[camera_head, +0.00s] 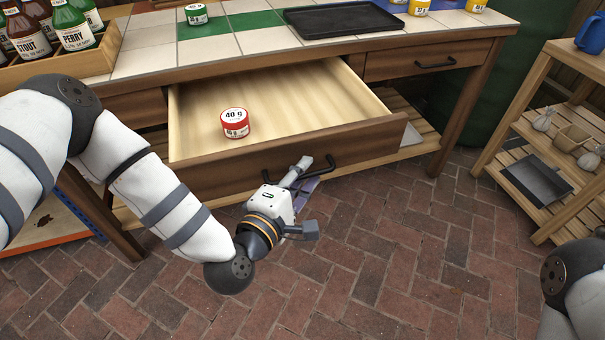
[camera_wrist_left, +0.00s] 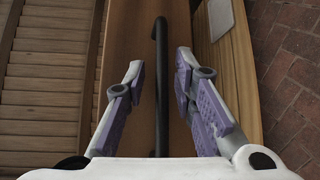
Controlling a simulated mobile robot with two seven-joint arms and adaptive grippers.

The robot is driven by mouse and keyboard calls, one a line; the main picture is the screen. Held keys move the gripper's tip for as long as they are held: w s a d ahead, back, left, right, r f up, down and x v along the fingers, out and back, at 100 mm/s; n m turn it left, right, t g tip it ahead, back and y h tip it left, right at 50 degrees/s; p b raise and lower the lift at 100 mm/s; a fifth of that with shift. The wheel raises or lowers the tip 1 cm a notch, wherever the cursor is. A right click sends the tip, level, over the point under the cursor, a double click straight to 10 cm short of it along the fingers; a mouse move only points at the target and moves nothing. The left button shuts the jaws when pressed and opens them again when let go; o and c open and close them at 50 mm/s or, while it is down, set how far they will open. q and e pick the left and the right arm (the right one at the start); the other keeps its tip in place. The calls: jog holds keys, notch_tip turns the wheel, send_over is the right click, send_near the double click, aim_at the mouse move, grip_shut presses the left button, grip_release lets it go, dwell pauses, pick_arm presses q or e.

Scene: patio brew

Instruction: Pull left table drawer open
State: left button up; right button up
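The left table drawer (camera_head: 330,135) is pulled well out in the head view, its pale inside exposed. A red jar marked 40 g (camera_head: 235,123) stands in it. A black bar handle (camera_head: 322,168) is on the drawer's front; it also shows upright in the left wrist view (camera_wrist_left: 160,100). My left gripper (camera_head: 304,175) is at the handle. In the left wrist view its purple-padded fingers (camera_wrist_left: 160,75) are apart, one on each side of the handle, with gaps showing. My right gripper is out of view; only part of my right arm shows at the bottom right.
The tiled tabletop (camera_head: 265,40) holds a black tray (camera_head: 343,19), a green jar (camera_head: 196,14) and a bottle crate (camera_head: 60,65). A closed drawer (camera_head: 430,63) is at right. A wooden shelf (camera_head: 550,110) stands farther right. The brick floor in front is clear.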

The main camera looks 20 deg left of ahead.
pick_arm(q)
jog(key=shift+f, duration=0.1)
jog(key=v, duration=1.2)
jog(key=shift+s+d, duration=0.1)
jog(key=s+d+f+m+g+h+p, duration=0.1)
jog(key=s+d+f+m+g+p, duration=0.15)
jog(key=s+m+g, duration=0.3)
jog(key=s+d+f+m+g+h+p, duration=0.1)
jog(key=s+f+m+g+p, duration=0.25)
jog(key=s, duration=0.35)
jog(key=s+a+m+g+y+p, duration=0.2)
jog(key=s+a+m+g, duration=0.2)
jog(key=s, duration=0.6)
jog(key=s+a+m+g+y+p, duration=0.3)
jog(key=s+a+m+g, duration=0.1)
jog(key=s+a, duration=0.4)
jog(key=shift+s+g, duration=0.8)
jog(key=shift+s, duration=0.35)
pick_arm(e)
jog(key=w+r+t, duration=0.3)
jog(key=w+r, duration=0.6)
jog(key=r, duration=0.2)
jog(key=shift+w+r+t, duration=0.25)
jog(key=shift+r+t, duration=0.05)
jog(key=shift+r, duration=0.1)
